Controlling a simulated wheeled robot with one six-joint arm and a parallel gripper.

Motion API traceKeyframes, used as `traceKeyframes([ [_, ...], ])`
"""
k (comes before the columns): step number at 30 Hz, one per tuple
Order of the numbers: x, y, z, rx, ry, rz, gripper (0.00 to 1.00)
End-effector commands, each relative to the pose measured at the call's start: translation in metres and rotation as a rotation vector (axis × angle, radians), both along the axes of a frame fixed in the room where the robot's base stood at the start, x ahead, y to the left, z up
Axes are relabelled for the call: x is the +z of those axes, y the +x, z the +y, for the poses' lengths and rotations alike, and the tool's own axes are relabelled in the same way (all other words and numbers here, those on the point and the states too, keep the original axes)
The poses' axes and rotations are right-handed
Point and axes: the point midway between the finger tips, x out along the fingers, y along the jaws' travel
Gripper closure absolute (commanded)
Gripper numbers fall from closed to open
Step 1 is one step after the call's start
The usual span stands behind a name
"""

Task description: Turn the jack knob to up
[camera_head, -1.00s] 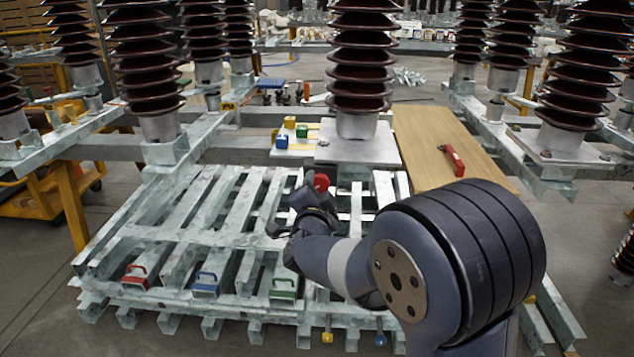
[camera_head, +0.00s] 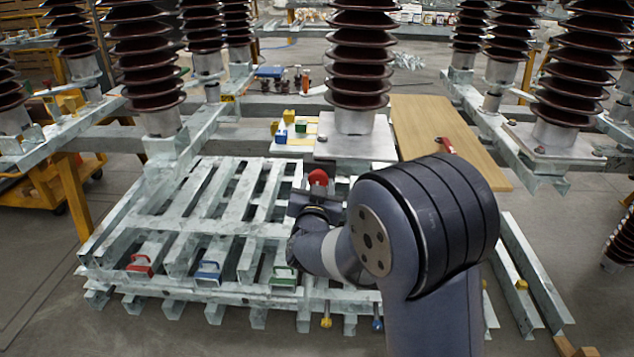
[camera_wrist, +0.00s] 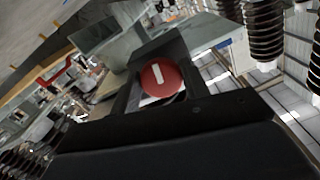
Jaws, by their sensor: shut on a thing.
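The jack knob (camera_head: 318,178) is a round red knob above the far right part of the galvanised steel frame. In the wrist view its red face (camera_wrist: 161,77) carries a white bar mark, nearly upright in that picture with its top leaning left. My gripper (camera_head: 314,198) is at the knob from the near side. In the wrist view the dark fingers of my gripper (camera_wrist: 160,88) stand on either side of the knob and are shut on it. The lower edge of the knob and what it is mounted on are hidden by the gripper.
Red (camera_head: 140,264), blue (camera_head: 208,270) and green (camera_head: 284,276) handles line the frame's near side. A tall brown ribbed insulator (camera_head: 358,60) stands just behind the knob. A wooden board (camera_head: 445,140) with a red-handled item lies to the right.

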Motion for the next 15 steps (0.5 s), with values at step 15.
traceKeyframes([
  [15,-0.0020,-0.0005,0.0000,0.001,-0.038,0.005,0.79],
])
